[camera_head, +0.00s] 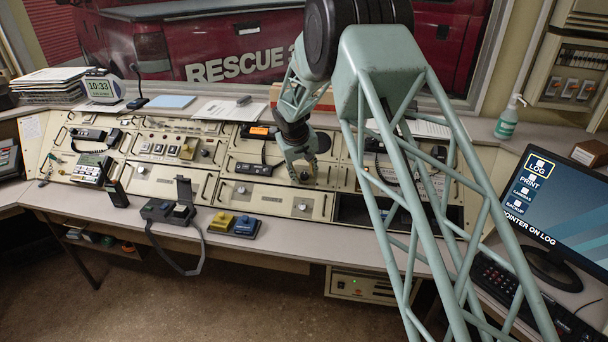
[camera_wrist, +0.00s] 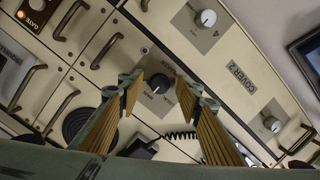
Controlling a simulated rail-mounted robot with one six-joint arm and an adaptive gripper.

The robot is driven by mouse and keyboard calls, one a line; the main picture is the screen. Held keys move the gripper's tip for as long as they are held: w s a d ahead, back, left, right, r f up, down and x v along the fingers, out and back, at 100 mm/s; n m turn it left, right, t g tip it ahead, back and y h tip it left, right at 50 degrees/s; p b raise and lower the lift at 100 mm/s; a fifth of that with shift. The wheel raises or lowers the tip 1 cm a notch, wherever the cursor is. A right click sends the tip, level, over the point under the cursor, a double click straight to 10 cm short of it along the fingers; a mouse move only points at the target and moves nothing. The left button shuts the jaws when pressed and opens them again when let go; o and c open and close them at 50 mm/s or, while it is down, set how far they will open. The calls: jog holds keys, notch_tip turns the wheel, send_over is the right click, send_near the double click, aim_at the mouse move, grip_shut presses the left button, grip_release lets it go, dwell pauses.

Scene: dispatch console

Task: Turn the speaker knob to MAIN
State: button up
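The black speaker knob (camera_wrist: 158,84) sits on a small grey plate on the cream panel, with small lettering around it.
Metal drawer handles (camera_wrist: 107,51) stick out of the panel. A coiled black cord (camera_wrist: 178,135) lies behind my fingers. In the head view a monitor (camera_head: 560,205) stands at the right.

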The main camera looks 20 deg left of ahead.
jog(key=v, duration=1.2)
jog(key=shift+w, duration=0.1)
dwell(0.4)
